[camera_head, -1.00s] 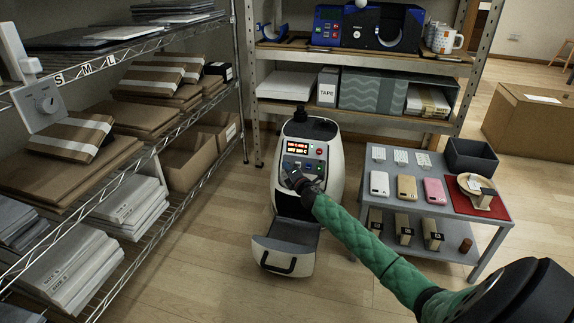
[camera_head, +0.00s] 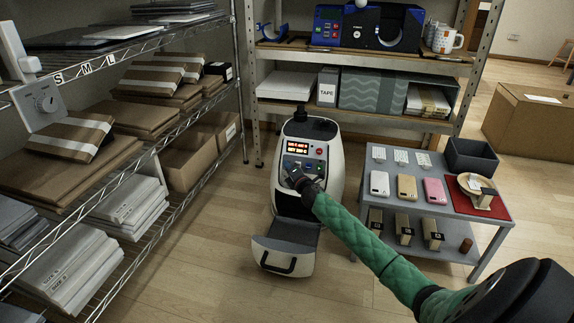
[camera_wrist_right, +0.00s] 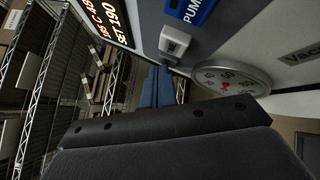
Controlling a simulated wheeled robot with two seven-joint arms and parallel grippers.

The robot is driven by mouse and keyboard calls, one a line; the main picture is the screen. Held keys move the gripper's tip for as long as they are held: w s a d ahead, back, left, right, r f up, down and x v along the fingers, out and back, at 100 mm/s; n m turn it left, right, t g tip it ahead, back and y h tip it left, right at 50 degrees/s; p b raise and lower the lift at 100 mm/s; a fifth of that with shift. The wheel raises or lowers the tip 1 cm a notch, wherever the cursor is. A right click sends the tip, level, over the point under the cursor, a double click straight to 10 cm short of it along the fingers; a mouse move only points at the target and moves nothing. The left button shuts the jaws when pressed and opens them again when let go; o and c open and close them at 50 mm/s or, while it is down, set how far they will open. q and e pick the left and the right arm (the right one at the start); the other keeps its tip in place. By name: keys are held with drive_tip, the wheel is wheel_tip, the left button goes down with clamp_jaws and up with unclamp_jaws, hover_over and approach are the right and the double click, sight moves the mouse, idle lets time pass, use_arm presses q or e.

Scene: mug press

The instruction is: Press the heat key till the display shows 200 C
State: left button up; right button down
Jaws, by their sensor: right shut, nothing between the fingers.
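The white and dark press machine (camera_head: 335,165) stands on the floor with a lit red display (camera_head: 298,148). In the right wrist view the display (camera_wrist_right: 108,22) is cut off and turned; its set line seems to read 190. My right gripper (camera_head: 293,181) is shut and empty at the machine's front panel. In the right wrist view its fingertips (camera_wrist_right: 158,76) are right by a pale key (camera_wrist_right: 174,42); I cannot tell whether they touch it or read its label. My left gripper is not in view.
A blue PUMP label (camera_wrist_right: 199,10) and a round gauge (camera_wrist_right: 232,80) are beside the key. An open drawer (camera_head: 288,245) juts from the machine's lower front. Loaded wire shelving (camera_head: 175,160) stands left, a grey table (camera_head: 480,212) with phone cases right.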

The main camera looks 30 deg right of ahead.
drive_tip(key=shift+s, duration=0.1)
idle(0.3)
drive_tip(key=shift+s+a+r+p, duration=0.2)
drive_tip(key=shift+s+a+p, duration=0.3)
drive_tip(key=shift+a, duration=0.1)
drive_tip(key=s+a+p, duration=0.1)
drive_tip(key=a, duration=0.1)
drive_tip(key=s+a+r+p, duration=0.1)
drive_tip(key=s, duration=0.1)
drive_tip(key=shift+a+p, duration=0.35)
idle(1.0)
